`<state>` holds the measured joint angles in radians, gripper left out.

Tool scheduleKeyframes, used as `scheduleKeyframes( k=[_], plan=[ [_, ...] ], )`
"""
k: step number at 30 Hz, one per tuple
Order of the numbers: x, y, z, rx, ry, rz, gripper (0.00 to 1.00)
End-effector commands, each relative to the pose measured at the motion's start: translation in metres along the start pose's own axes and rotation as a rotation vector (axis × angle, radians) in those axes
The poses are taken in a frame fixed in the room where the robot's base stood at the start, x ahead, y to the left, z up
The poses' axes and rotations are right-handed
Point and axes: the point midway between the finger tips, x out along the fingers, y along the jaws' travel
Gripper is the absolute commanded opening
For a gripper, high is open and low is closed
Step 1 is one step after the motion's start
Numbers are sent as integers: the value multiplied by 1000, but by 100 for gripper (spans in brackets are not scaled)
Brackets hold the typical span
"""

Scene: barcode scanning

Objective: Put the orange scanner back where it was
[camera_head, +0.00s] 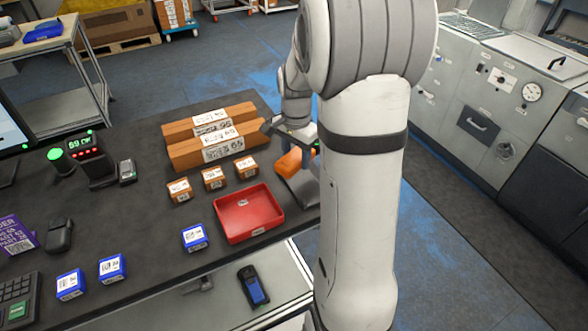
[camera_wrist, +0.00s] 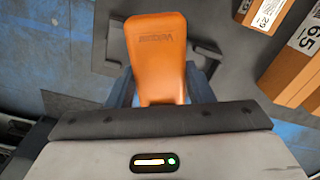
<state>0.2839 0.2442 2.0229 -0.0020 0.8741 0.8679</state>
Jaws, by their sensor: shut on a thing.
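The orange scanner (camera_wrist: 157,45) is in the wrist view with its broad head pointing away from my wrist and its narrow end between my fingers. My gripper (camera_wrist: 159,88) is shut on that narrow end, one blue-grey finger on each side. In the head view the scanner (camera_head: 290,161) shows partly, near the table's right edge, beside the long cardboard boxes; my arm hides part of it. A dark grey flat shape (camera_wrist: 207,58) lies beneath the scanner in the wrist view. I cannot tell whether the scanner touches it.
Two long cardboard boxes (camera_head: 185,156) lie left of the scanner. Several small orange boxes (camera_head: 212,178) and a red tray (camera_head: 232,221) are nearer the front. Small blue boxes (camera_head: 194,237) stand at the front left. The dark table (camera_head: 150,215) has bare room at its middle left.

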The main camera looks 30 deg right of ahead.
Motion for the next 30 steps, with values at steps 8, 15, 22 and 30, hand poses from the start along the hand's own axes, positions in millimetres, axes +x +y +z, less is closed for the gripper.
scheduleKeyframes(
  k=[8, 15, 22, 30],
  plan=[
    [32, 0, 1, -1, -2, 2, 17],
    [58, -1, 1, -2, 0, 0, 17],
    [58, -1, 1, -2, 0, -1, 17],
    [67, -1, 1, -3, 0, -1, 17]
  ],
)
